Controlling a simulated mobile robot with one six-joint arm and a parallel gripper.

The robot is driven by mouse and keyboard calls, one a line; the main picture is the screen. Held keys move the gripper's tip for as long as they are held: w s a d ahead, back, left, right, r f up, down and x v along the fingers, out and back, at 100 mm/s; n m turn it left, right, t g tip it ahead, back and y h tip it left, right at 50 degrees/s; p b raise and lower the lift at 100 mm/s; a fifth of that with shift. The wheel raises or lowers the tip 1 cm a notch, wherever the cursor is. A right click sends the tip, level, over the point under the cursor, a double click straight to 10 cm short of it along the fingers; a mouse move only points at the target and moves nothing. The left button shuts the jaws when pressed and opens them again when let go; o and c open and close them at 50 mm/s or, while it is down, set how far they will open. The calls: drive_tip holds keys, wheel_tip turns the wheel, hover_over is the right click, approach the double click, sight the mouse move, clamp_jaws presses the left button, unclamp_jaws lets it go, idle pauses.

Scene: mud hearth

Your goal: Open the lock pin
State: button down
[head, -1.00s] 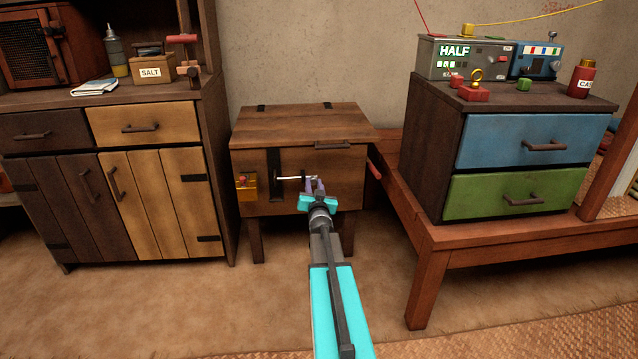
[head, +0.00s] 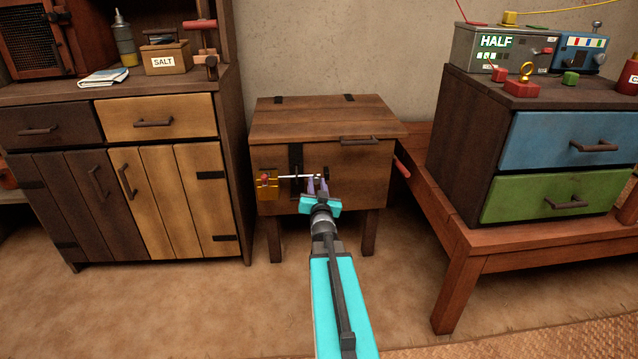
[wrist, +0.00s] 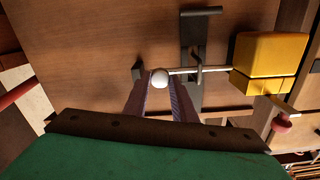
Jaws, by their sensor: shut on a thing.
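The lock pin is a thin pale rod (head: 298,177) lying level across the front of the wooden chest (head: 350,183). Its white ball knob (wrist: 160,78) is between the fingers of my gripper (head: 317,188), which is shut on it. In the wrist view, the rod runs from the knob past a metal loop on the dark hasp strap (wrist: 191,40) to a yellow block (wrist: 263,62). That yellow block also shows at the chest's left front in the head view (head: 267,186). A dark bracket (wrist: 138,70) stands beside the knob, apart from the rod. The chest lid (head: 325,118) is down.
A wooden cabinet (head: 175,190) stands close on the left. On the right, a low wooden platform (head: 470,232) carries a blue and green drawer unit (head: 545,150). A red handle (head: 401,167) juts from the chest's right side. The floor in front is clear.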

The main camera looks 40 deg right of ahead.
drive_tip(key=shift+w+a, duration=0.35)
drive_tip(key=shift+a, duration=0.25)
drive_tip(key=c, duration=1.5)
unclamp_jaws()
drive_tip(key=shift+o, duration=0.2)
drive_tip(key=shift+d, duration=0.1)
drive_tip(key=shift+s+d, duration=0.1)
drive_tip(key=shift+s, duration=0.1)
drive_tip(key=p+v, duration=0.5)
drive_tip(key=shift+s+a+r, duration=0.1)
drive_tip(key=shift+s+a, duration=0.15)
drive_tip(key=shift+s, duration=0.05)
drive_tip(key=p+v, duration=0.1)
drive_tip(key=p, duration=0.4)
drive_tip(key=shift+s+a+p, duration=0.2)
drive_tip(key=shift+s+p, duration=0.05)
drive_tip(key=shift+p, duration=0.05)
